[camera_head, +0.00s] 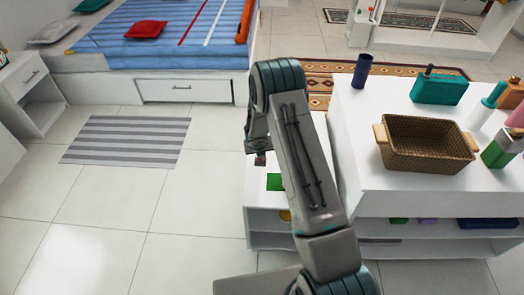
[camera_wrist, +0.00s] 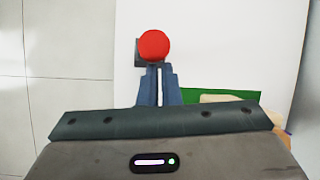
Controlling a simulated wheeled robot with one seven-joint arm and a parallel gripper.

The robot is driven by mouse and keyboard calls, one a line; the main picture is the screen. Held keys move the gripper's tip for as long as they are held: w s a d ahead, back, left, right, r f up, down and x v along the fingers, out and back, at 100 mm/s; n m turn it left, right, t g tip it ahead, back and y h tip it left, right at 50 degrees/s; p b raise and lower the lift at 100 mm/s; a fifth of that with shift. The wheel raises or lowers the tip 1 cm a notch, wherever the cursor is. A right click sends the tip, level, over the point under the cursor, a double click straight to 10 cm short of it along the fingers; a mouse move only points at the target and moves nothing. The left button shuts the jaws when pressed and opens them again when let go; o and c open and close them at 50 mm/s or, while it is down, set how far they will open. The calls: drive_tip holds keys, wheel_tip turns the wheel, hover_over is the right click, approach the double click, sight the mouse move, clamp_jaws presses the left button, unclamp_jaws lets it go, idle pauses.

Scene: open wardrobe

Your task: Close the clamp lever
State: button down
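In the wrist view a round red knob (camera_wrist: 154,45) shows right at my fingertips, in front of a small dark grey block (camera_wrist: 138,52). I take these as parts of the clamp and its lever; the rest of it is hidden. My gripper (camera_wrist: 159,70) has its two dark blue fingers close together, with only a narrow pale slit between them. I see nothing held in the slit. I cannot tell whether the tips touch the knob. In the head view my gripper (camera_head: 261,158) points down over the low white shelf (camera_head: 262,217), mostly behind my arm.
A green item (camera_head: 274,182) lies on the low shelf near my gripper. The white island (camera_head: 360,170) to the right carries a wicker basket (camera_head: 425,147), a dark blue cup (camera_head: 362,71) and several bottles. Tiled floor (camera_head: 110,225) lies clear at the left.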

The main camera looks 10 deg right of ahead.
drive_tip(key=shift+w+d+r+t, duration=0.3)
drive_tip(key=shift+w+d+r, duration=0.15)
drive_tip(key=shift+w+r, duration=0.4)
drive_tip(key=r+p, duration=0.1)
drive_tip(key=p, duration=0.1)
drive_tip(key=w+r+p, duration=0.1)
drive_tip(key=p, duration=0.1)
drive_tip(key=shift+r+p, duration=0.35)
drive_tip(key=shift+r, duration=0.05)
wheel_tip(320, 180, up, 2)
drive_tip(key=p, duration=0.3)
drive_tip(key=shift+w, duration=0.15)
drive_tip(key=shift+w+a+r+p, duration=0.2)
drive_tip(key=shift+r+p, duration=0.35)
drive_tip(key=shift+p, duration=0.45)
drive_tip(key=r+p, duration=0.1)
drive_tip(key=p, duration=0.2)
drive_tip(key=shift+a+r, duration=0.15)
drive_tip(key=shift+r, duration=0.25)
